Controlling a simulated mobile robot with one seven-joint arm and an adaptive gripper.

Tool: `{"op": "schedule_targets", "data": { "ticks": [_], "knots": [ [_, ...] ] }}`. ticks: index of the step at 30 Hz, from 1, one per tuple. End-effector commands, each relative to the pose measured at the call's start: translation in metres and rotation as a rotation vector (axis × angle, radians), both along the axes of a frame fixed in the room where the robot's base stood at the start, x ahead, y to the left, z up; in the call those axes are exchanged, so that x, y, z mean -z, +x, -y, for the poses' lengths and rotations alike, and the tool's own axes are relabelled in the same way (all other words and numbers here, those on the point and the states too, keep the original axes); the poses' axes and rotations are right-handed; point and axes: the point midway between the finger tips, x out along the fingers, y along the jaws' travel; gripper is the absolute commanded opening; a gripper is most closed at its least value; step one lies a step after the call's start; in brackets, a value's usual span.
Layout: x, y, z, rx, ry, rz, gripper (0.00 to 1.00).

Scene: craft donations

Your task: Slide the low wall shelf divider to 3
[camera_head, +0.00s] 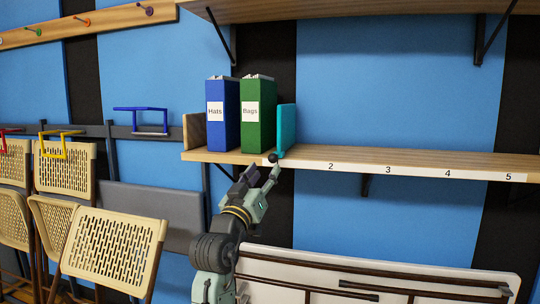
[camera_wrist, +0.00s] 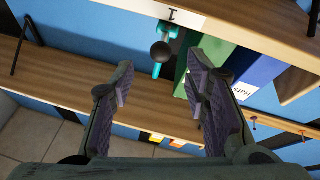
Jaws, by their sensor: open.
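The low wall shelf (camera_head: 400,157) carries a teal upright divider (camera_head: 287,128) near its left end, right against the green "Bags" binder (camera_head: 258,115). The divider's dark round knob (camera_head: 272,158) sticks out at the shelf's front edge. In the wrist view the knob (camera_wrist: 161,51) shows on the teal slider (camera_wrist: 158,70), by the label "1" (camera_wrist: 172,14). My gripper (camera_head: 261,172) is just below the knob in the head view. In the wrist view my gripper (camera_wrist: 150,84) is open and empty, with the knob beyond and between its fingertips.
A label strip (camera_head: 358,168) reads 2, 3, 4, 5 rightward; the shelf right of the divider is bare. A blue "Hats" binder (camera_head: 222,112) and wooden end (camera_head: 194,131) stand left. Folding chairs (camera_head: 110,250) and a folded white table (camera_head: 380,275) are below.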

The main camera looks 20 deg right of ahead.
Motion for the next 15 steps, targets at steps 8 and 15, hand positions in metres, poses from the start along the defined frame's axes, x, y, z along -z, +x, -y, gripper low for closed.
{"op": "schedule_targets", "data": {
  "ticks": [8, 15],
  "knots": [
    [-0.023, 0.036, 0.031, 0.0, 0.0, 0.0, 0.42],
    [-0.028, 0.05, 0.042, -0.001, 0.0, 0.001, 0.42]
  ]
}}
